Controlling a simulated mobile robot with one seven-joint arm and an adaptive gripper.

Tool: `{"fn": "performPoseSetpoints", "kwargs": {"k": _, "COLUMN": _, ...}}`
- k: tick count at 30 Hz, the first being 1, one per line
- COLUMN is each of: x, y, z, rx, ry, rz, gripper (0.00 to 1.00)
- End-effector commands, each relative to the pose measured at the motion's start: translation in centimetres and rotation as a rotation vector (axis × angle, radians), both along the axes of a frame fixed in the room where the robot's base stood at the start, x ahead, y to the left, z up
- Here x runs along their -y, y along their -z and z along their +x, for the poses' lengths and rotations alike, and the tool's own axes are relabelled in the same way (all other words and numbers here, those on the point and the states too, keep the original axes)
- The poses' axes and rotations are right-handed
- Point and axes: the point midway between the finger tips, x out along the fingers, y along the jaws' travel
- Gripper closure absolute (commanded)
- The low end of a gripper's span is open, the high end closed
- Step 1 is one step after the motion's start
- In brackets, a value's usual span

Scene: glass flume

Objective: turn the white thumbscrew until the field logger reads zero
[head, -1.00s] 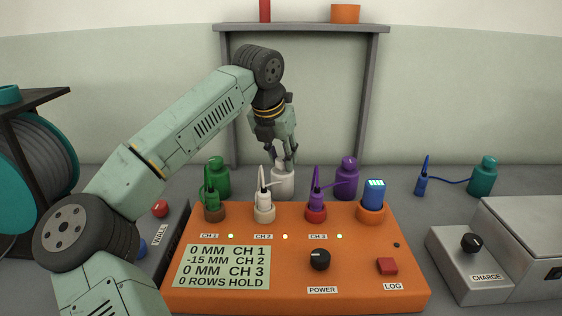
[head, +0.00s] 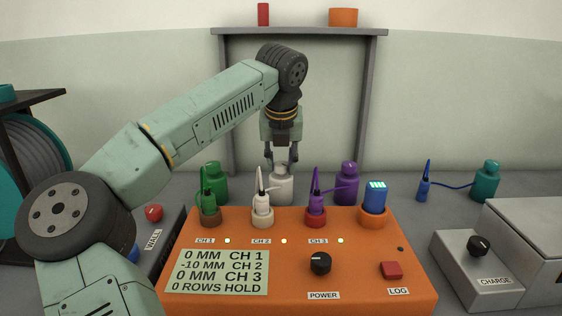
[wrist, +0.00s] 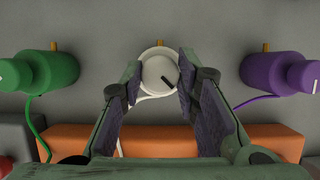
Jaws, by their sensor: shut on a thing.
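The white thumbscrew (wrist: 159,72) is the round top of the white bottle-shaped unit (head: 281,186) behind the orange field logger (head: 300,270). My gripper (head: 281,162) points down over it. In the wrist view my gripper (wrist: 158,80) has its two padded fingers closed on either side of the thumbscrew. A black mark on the thumbscrew points to the lower right in that view. The logger display (head: 218,270) reads 0 MM for CH 1, -10 MM for CH 2, 0 MM for CH 3 and 0 ROWS HOLD.
A green unit (head: 216,184) stands left of the white one and a purple unit (head: 346,184) right of it. A grey shelf frame (head: 300,31) stands behind. A black power knob (head: 320,263) and red LOG button (head: 391,269) are on the logger.

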Motion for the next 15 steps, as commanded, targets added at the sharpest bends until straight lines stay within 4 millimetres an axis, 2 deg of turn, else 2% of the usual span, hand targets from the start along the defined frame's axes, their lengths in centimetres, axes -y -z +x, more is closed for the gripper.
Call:
{"fn": "performPoseSetpoints", "kwargs": {"k": 7, "x": -0.01, "y": -0.02, "z": -0.01, "rx": -0.001, "ry": 0.0, "rz": 0.0, "gripper": 0.99}}
{"fn": "performPoseSetpoints", "kwargs": {"k": 8, "x": -0.01, "y": -0.02, "z": -0.01, "rx": -0.001, "ry": 0.0, "rz": 0.0, "gripper": 0.71}}
{"fn": "performPoseSetpoints", "kwargs": {"k": 15, "x": 0.0, "y": -0.02, "z": -0.01, "rx": 0.0, "ry": 0.001, "rz": 0.0, "gripper": 0.55}}
